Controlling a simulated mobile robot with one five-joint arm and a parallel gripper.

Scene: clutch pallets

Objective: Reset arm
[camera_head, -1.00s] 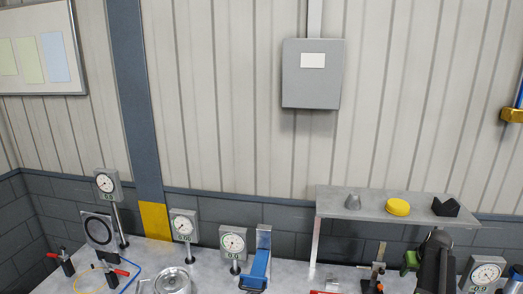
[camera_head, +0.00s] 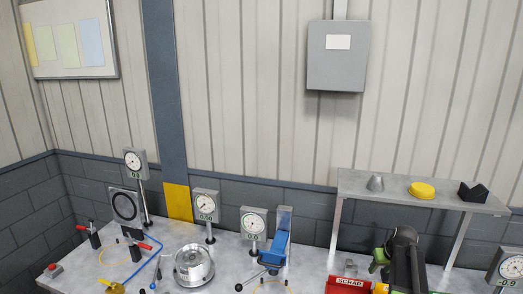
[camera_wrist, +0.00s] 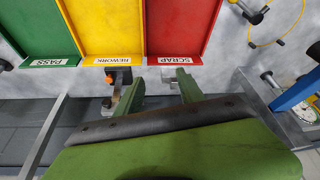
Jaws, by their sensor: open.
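My gripper (camera_wrist: 160,78) shows in the wrist view with two green fingers spread apart and nothing between them. The fingers point toward the red SCRAP bin (camera_wrist: 184,25) and the yellow REWORK bin (camera_wrist: 104,25). In the head view my dark and green arm (camera_head: 405,262) stands at the lower right, in front of the shelf. The gripper's fingertips are not clear in that view.
A metal shelf (camera_head: 400,187) holds a grey cone, a yellow disc (camera_head: 422,190) and a black V-block (camera_head: 473,192). The bench carries several dial gauges, a round metal part (camera_head: 193,264) and a blue fixture (camera_head: 275,254). A green PASS bin (camera_wrist: 42,30) is beside the REWORK bin.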

